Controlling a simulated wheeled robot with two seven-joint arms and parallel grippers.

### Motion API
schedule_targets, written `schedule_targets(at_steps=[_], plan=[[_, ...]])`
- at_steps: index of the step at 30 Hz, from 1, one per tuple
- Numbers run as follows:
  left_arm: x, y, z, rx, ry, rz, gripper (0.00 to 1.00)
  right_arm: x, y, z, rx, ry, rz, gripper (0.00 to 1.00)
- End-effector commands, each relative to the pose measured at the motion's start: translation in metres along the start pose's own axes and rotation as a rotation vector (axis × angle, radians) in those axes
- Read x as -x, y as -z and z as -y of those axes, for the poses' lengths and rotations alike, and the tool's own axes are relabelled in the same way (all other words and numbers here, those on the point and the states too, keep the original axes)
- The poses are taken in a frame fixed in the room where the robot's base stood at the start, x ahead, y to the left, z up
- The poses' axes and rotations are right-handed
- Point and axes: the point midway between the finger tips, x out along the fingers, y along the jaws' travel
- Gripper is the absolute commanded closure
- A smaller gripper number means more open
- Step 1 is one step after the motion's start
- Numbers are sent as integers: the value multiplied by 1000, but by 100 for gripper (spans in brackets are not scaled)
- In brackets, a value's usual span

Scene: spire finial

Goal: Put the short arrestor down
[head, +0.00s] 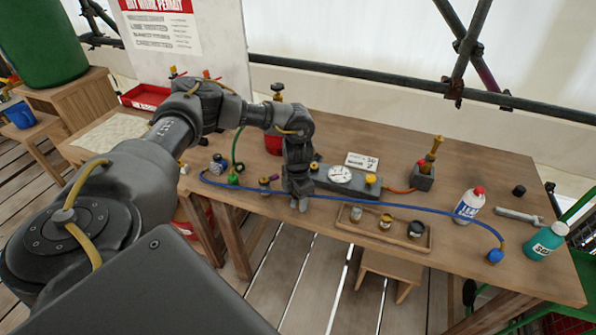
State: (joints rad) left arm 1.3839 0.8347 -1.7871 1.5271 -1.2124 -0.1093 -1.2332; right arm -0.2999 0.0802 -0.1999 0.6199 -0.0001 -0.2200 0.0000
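My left gripper (299,198) points down over the front part of the wooden table, at the left end of the grey gauge block. Its fingers are small and dark here, and I cannot tell whether they are open or shut or hold anything. I cannot make out for certain which piece is the short arrestor. A small brass and dark fitting (265,184) stands on the table just left of the gripper. Another small brass piece (314,166) shows behind the gripper, partly hidden by it. My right gripper is not in view.
A blue hose (400,212) runs along the front of the table (460,250). A wooden tray (357,232) with small pots lies right of the gripper. The gauge block (352,186), a torch stand (423,180), a white bottle (469,204) and a teal bottle (546,241) stand further right.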

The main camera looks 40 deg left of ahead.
Motion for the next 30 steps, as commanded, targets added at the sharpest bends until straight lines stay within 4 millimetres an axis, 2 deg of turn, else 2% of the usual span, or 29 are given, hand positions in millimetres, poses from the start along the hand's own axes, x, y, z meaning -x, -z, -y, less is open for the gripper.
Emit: schedule_targets(at_steps=[7, 10, 12, 14, 24, 26, 30], plan=[[1, 0, 0, 0, 0, 0, 49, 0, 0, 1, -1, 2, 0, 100], [7, 0, 0, 0, 0, 2, 49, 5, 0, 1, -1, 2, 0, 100], [12, -1, 0, 0, 0, 3, 49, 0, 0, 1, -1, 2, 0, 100], [21, -1, 0, 1, 0, 4, 49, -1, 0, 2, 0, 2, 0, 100], [91, -1, 0, 0, -1, 4, 49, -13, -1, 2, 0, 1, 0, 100], [104, -1, 0, -1, -1, 4, 49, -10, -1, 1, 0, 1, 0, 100], [118, -1, 0, 0, -1, 2, 49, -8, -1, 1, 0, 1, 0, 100]])
